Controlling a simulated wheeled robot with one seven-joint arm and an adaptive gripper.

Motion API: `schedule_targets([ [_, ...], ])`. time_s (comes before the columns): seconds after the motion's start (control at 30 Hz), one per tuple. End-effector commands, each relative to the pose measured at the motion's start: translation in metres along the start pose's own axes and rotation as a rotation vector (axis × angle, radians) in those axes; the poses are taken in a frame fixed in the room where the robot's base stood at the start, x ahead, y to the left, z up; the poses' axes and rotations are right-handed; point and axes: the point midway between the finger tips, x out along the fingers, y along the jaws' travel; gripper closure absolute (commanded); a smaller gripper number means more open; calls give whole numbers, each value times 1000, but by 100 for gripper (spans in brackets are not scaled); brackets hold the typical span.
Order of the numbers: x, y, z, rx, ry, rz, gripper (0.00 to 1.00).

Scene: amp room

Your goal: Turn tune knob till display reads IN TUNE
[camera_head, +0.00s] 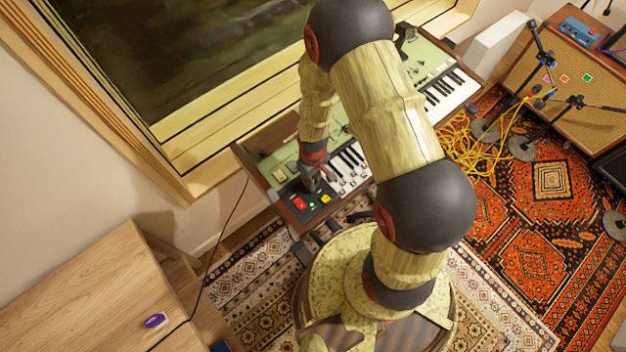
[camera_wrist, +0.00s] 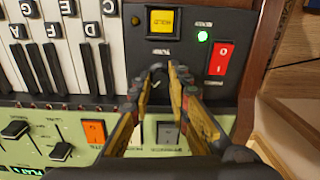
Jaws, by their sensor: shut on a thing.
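The keyboard (camera_head: 278,165) stands below the window, with a green panel and a dark control block at its left end. In the wrist view a small dark knob (camera_wrist: 157,68) sits on the black control panel (camera_wrist: 142,22). My gripper (camera_wrist: 161,78) is shut on this knob, one finger on each side, hiding much of it. A dark display (camera_wrist: 17,171) is cut off at the lower left, and its green letters seem to read FLAT. In the head view my gripper (camera_head: 312,181) is down at the control block, and the knob is hidden.
Near the knob are a yellow button (camera_wrist: 162,21), a lit green lamp (camera_wrist: 202,36) and a red switch (camera_wrist: 220,57). An orange button (camera_wrist: 94,131) and sliders (camera_wrist: 60,151) are on the green panel. A wooden desk (camera_head: 80,285) stands at lower left.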

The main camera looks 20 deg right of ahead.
Motion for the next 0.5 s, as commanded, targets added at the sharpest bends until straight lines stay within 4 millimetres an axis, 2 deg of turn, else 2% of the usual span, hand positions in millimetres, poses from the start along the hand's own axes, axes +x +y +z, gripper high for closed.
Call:
schedule_targets([
  [0.2,0,-1,1,88,-3,-1,100],
  [0.5,0,-1,1,128,-3,-1,100],
])
